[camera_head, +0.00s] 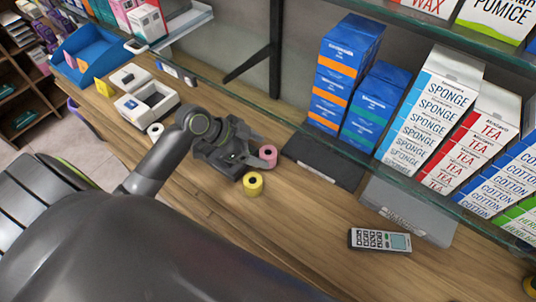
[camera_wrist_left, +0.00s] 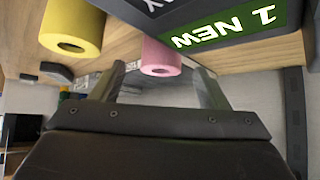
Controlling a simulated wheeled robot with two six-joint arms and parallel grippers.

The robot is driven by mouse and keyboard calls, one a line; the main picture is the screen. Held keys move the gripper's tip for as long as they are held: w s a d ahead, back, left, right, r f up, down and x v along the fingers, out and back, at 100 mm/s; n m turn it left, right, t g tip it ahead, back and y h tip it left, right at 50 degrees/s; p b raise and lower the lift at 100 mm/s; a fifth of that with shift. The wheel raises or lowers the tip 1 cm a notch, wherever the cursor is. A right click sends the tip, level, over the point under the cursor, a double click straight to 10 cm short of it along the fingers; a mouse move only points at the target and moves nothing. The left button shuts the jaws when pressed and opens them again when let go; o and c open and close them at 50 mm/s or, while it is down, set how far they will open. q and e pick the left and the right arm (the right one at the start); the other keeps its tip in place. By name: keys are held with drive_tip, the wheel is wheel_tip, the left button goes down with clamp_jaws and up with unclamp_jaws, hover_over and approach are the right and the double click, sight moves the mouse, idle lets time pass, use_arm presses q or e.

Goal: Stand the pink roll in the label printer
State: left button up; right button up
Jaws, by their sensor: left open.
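The pink roll (camera_head: 267,153) stands on the wooden counter. My left gripper (camera_head: 246,158) is low over the counter at its left side, open. In the left wrist view the pink roll (camera_wrist_left: 158,55) shows between and beyond the two spread fingers of the left gripper (camera_wrist_left: 160,70); I cannot tell whether they touch it. A white device with an open hollow, which looks like the label printer (camera_head: 147,103), stands farther left on the counter. My right gripper is not in view.
A yellow roll (camera_head: 253,184) stands close to the pink one, and shows in the wrist view (camera_wrist_left: 72,28). A white roll (camera_head: 155,130) stands near the printer. A dark pad (camera_head: 322,165) lies right of the pink roll. A handheld device (camera_head: 380,240) lies farther right. A glass shelf overhangs the back.

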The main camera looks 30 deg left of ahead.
sight(267, 151)
use_arm(q)
drive_tip(key=shift+p+x, duration=0.5)
drive_tip(key=shift+x, duration=1.5)
drive_tip(key=shift+w+r, duration=0.1)
drive_tip(key=c, duration=1.1)
drive_tip(key=shift+r, duration=0.15)
drive_tip(key=shift+c, duration=0.2)
